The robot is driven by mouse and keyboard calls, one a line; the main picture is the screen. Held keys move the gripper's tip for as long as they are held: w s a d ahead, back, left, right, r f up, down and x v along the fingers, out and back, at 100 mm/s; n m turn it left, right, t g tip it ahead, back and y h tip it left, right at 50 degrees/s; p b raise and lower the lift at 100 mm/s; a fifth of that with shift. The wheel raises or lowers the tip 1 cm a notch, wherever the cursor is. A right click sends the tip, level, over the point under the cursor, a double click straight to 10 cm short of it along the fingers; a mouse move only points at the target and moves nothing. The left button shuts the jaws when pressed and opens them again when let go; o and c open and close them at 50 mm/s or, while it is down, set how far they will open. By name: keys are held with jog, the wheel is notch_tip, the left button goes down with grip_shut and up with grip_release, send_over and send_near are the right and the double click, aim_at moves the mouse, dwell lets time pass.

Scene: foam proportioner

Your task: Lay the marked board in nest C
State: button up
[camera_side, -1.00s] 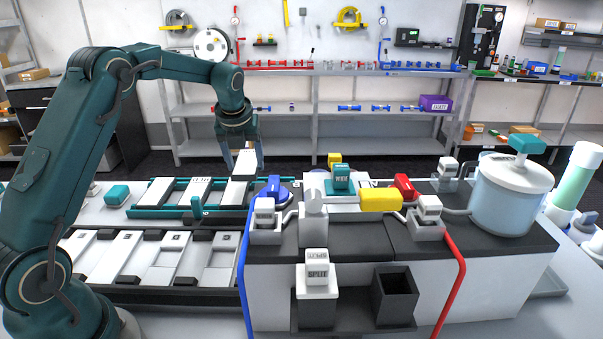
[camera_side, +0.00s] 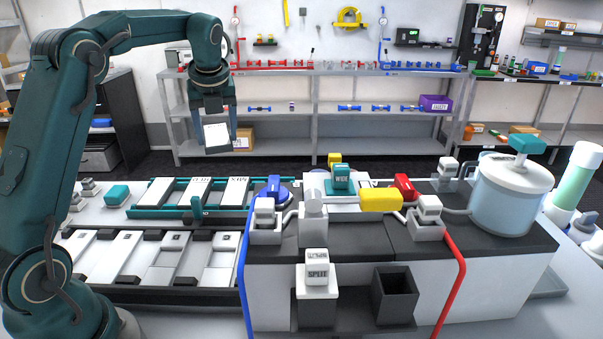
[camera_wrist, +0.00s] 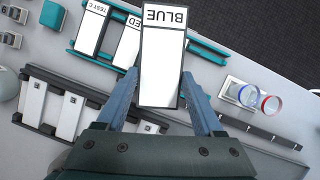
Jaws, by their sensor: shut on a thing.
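My gripper (camera_side: 218,120) is shut on a white board (camera_side: 217,137) and holds it in the air, well above the racks. In the wrist view the board (camera_wrist: 161,70) has a dark edge and a label reading BLUE, upside down, with my fingers on its two sides. The teal rack (camera_side: 140,213) holds several white labelled boards. The dark front rack (camera_side: 157,297) holds several white plates in a row. Their small marks are not readable, so I cannot tell which place is nest C.
The proportioner bench with a black top (camera_side: 350,240) stands right of the racks, with blue and red pipes at its front. A yellow block (camera_side: 381,200) and a clear tank (camera_side: 510,195) are on it. The air around the held board is free.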

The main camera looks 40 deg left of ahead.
aim_at(217, 152)
jog(key=n, duration=0.1)
jog(key=d+n, duration=0.1)
jog(key=n+g, duration=0.1)
jog(key=shift+s+d+f+y, duration=0.25)
jog(key=shift+s+y, duration=0.05)
jog(key=n, duration=0.2)
jog(key=s+d+n+g, duration=0.1)
jog(key=d+n+g, duration=0.1)
jog(key=n, duration=0.1)
jog(key=shift+s+f+n, duration=0.15)
jog(key=shift+f+n, duration=0.1)
jog(key=shift+n, duration=0.05)
jog(key=n, duration=0.2)
jog(key=s+d+n+g, duration=0.1)
jog(key=n, duration=0.1)
jog(key=d+n+g+h, duration=0.1)
jog(key=shift+s+d+f+n, duration=0.1)
jog(key=shift+s+d+n, duration=0.05)
jog(key=shift+s+n, duration=0.25)
jog(key=s+d+r+n+h, duration=0.2)
jog(key=s+d+n+h, duration=0.4)
jog(key=n, duration=1.2)
jog(key=shift+h, duration=0.3)
jog(key=f, duration=0.8)
jog(key=d+f, duration=0.1)
jog(key=f, duration=0.3)
jog(key=shift+w+f, duration=0.15)
jog(key=shift+w, duration=0.2)
jog(key=shift+f, duration=0.2)
jog(key=shift+f, duration=0.35)
